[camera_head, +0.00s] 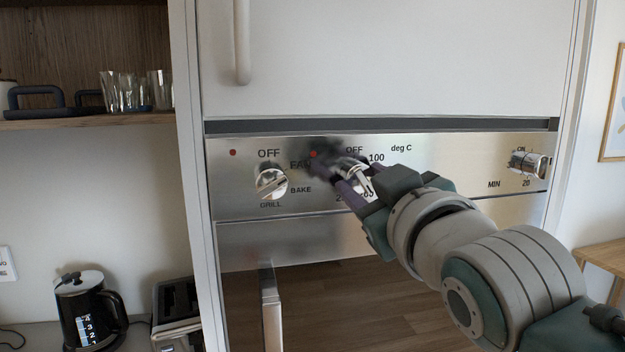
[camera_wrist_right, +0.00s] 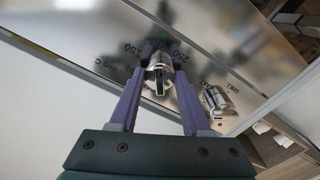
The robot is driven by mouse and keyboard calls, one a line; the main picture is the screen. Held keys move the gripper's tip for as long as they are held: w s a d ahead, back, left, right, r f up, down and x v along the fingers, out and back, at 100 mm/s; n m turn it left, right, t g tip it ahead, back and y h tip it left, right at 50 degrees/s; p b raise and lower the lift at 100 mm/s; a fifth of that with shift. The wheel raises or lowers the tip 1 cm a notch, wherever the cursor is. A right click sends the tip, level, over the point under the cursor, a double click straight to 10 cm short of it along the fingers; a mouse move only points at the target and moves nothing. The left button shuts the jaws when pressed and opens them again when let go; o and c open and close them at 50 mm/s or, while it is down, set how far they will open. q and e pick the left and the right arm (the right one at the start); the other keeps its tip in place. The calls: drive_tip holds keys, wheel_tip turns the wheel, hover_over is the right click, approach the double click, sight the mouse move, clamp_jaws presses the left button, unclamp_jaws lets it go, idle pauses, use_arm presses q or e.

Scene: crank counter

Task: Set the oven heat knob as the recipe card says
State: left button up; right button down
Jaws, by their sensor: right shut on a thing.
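The oven heat knob (camera_head: 361,184) is a silver knob on the steel control panel, under the "deg C" label, with OFF and 100 readable beside it. My right gripper (camera_head: 354,182) reaches it from the right, and its purple fingers are shut on the knob. In the right wrist view the knob (camera_wrist_right: 158,74) sits between both fingers (camera_wrist_right: 158,78), with 150 and 250 printed near it. The gripper covers part of the dial, and I cannot tell the exact setting. No readable recipe card shows. My left gripper is out of view.
A mode knob (camera_head: 271,182) with OFF, FAN, BAKE and GRILL is to the left. A timer knob (camera_head: 527,163) marked MIN is at the right. The oven door handle (camera_head: 270,305) stands out below. A kettle (camera_head: 88,308) and toaster (camera_head: 177,312) stand lower left.

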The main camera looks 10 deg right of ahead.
drive_tip(key=shift+m, duration=0.5)
drive_tip(key=shift+c, duration=1.8)
unclamp_jaws()
drive_tip(key=s+b, duration=0.3)
drive_tip(key=s, duration=0.7)
drive_tip(key=shift+d, duration=0.1)
